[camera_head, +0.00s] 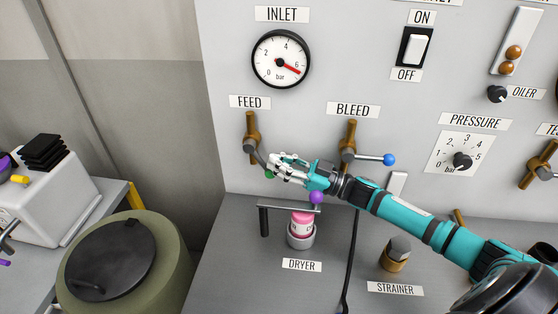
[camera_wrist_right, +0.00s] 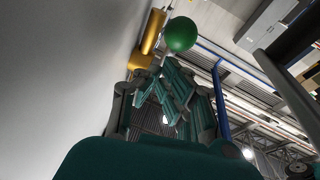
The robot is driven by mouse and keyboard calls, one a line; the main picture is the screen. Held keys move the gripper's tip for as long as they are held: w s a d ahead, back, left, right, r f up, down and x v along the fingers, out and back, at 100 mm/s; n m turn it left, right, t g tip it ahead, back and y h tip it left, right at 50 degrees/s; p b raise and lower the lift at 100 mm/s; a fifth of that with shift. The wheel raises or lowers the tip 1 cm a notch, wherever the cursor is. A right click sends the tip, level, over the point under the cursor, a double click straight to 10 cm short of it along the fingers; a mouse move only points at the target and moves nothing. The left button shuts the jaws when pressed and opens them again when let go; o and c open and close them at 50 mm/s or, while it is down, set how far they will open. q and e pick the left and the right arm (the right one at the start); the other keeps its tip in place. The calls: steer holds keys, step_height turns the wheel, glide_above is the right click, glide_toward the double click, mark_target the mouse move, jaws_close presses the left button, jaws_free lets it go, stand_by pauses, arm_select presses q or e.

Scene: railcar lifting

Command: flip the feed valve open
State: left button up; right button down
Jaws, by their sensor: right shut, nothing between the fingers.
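The feed valve (camera_head: 251,130) is a brass fitting on the grey panel, under the FEED label. Its lever (camera_head: 260,159) slants down and right to a green knob (camera_head: 269,174). My right gripper (camera_head: 272,168) is at the lever's end, its fingers shut and empty beside the knob. The gripper partly covers the lever, and I cannot tell whether they touch. In the right wrist view the green knob (camera_wrist_right: 180,34) is just beyond the shut fingers (camera_wrist_right: 176,85), with the brass fitting (camera_wrist_right: 152,32) behind it. My left gripper is not in view.
The bleed valve (camera_head: 348,140) with a blue knob (camera_head: 389,160) is to the right, close to my right arm. Below the gripper is the dryer (camera_head: 301,234) with a purple knob (camera_head: 317,198). The inlet gauge (camera_head: 281,59) is above. Bare panel lies left of the feed valve.

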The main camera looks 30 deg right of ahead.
mark_target(275, 175)
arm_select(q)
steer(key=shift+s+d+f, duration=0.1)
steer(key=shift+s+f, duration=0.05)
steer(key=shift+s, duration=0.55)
arm_select(e)
steer(key=shift+f, duration=0.2)
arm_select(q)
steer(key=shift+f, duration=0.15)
arm_select(e)
steer(key=shift+w+a+f, duration=0.1)
steer(key=shift+a+f, duration=0.05)
steer(key=shift+f, duration=0.1)
steer(key=shift+w+a+f+b, duration=0.3)
steer(key=shift+a+f+b, duration=0.05)
steer(key=shift+f+b, duration=0.3)
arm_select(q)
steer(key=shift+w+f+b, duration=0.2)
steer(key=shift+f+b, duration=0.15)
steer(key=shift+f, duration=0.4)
arm_select(e)
steer(key=shift+w+a+f, duration=0.4)
steer(key=shift+a+f, duration=0.3)
steer(key=shift+f, duration=0.05)
